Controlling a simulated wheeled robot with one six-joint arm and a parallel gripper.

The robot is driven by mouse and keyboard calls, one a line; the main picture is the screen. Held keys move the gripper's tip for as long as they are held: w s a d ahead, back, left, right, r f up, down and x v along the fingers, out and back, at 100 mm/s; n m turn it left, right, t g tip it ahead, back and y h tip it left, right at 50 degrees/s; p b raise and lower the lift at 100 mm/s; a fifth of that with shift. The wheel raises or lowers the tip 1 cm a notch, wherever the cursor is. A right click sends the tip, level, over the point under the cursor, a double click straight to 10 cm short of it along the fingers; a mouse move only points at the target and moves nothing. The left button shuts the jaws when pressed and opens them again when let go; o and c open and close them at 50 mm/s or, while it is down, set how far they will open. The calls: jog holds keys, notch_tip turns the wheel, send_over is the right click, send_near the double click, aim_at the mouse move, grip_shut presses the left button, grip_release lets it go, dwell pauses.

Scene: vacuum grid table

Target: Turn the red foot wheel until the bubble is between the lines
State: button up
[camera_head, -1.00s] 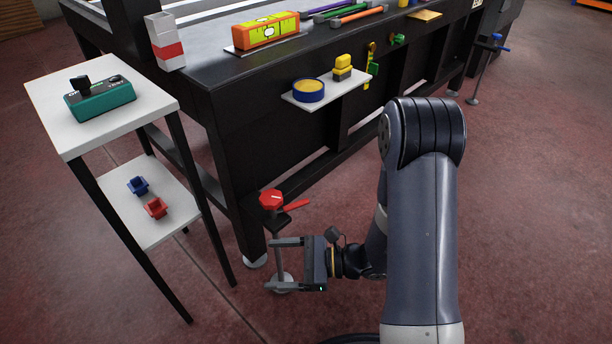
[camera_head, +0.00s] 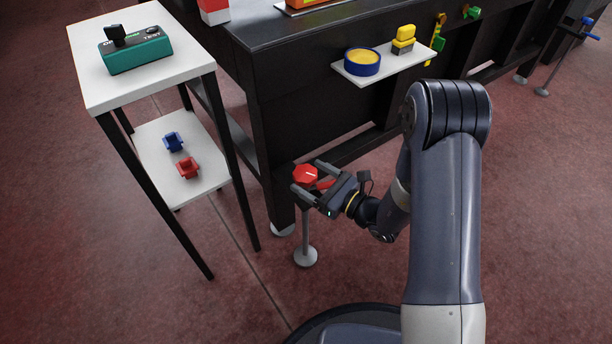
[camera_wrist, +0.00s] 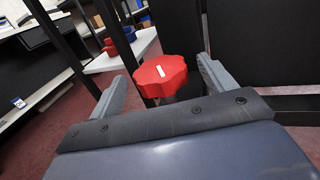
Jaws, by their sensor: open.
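The red foot wheel (camera_head: 306,175) is a knobbed wheel with a white mark on top. It tops a thin grey post with a round foot beside the table's near leg. In the wrist view the red wheel (camera_wrist: 160,75) lies between the two finger tips, with a gap visible on the right side. My gripper (camera_head: 308,178) is open, its fingers on either side of the wheel at about wheel height. I cannot tell whether either finger touches it. The orange level (camera_head: 306,3) is mostly cut off at the top of the head view, so its bubble is hidden.
A white side stand (camera_head: 88,75) at left carries a teal test box (camera_head: 136,52). Its lower shelf holds a blue part (camera_head: 173,142) and a red part (camera_head: 188,167). A small shelf (camera_head: 352,76) on the black table (camera_head: 270,100) holds a blue tin and a yellow block.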

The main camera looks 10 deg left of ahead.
jog(key=shift+x, duration=1.2)
jog(key=shift+c, duration=0.6)
jog(key=c, duration=0.9)
jog(key=shift+n+g, duration=0.3)
jog(key=shift+g, duration=0.1)
jog(key=n+g, duration=0.1)
jog(key=g, duration=0.1)
jog(key=n+g+y, duration=0.1)
jog(key=n+g, duration=0.1)
jog(key=g, duration=0.1)
jog(key=shift+w+n+g, duration=0.1)
jog(key=shift+n+g, duration=0.2)
jog(key=n+g, duration=0.2)
jog(key=g, duration=0.2)
jog(key=n+g+h, duration=0.1)
jog(key=n+g, duration=0.2)
jog(key=g, duration=0.1)
jog(key=shift+n+g+h, duration=0.3)
jog(key=shift+n+g, duration=0.1)
